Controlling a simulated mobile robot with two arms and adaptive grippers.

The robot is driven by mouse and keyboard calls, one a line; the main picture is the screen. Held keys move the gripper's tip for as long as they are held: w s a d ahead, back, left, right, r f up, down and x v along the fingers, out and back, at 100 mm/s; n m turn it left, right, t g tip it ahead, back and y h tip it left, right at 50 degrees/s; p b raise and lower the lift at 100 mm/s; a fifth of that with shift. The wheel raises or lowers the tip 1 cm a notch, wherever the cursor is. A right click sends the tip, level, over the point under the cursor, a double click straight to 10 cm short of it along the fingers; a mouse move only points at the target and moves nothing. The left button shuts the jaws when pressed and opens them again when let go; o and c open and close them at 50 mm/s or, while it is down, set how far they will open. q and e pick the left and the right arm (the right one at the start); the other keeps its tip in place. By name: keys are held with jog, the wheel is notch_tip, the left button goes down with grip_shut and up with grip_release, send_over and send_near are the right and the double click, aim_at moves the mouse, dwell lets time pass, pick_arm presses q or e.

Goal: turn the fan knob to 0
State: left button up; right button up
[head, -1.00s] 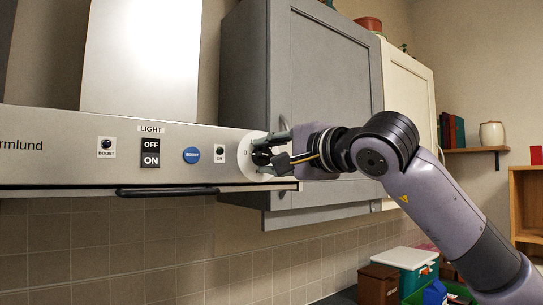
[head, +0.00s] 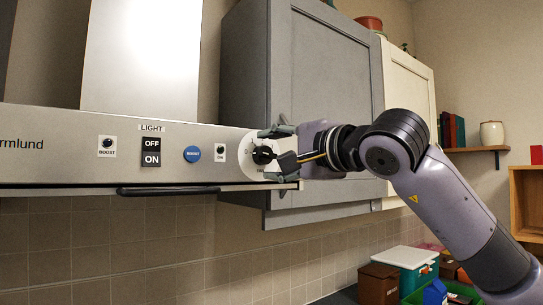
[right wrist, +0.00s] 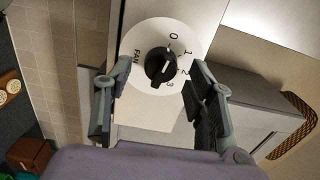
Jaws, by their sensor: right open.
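The black fan knob (head: 263,155) sits on a round white dial (head: 249,163) at the right end of the hood's front panel. In the right wrist view the knob (right wrist: 160,66) shows upright in the dial (right wrist: 139,38), marked FAN, 0, 1, 2 and 3. In the right wrist view both fingers look clear of the knob. My left gripper is not in view.
The hood panel (head: 60,143) carries a light switch (head: 151,152), a blue button (head: 192,154) and small knobs. A dark bar (head: 168,191) runs below it. A grey cabinet (head: 330,70) stands close behind my right gripper. Boxes (head: 379,284) stand lower right.

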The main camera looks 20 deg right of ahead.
jog(key=v, duration=1.1)
jog(key=shift+w+a, duration=0.1)
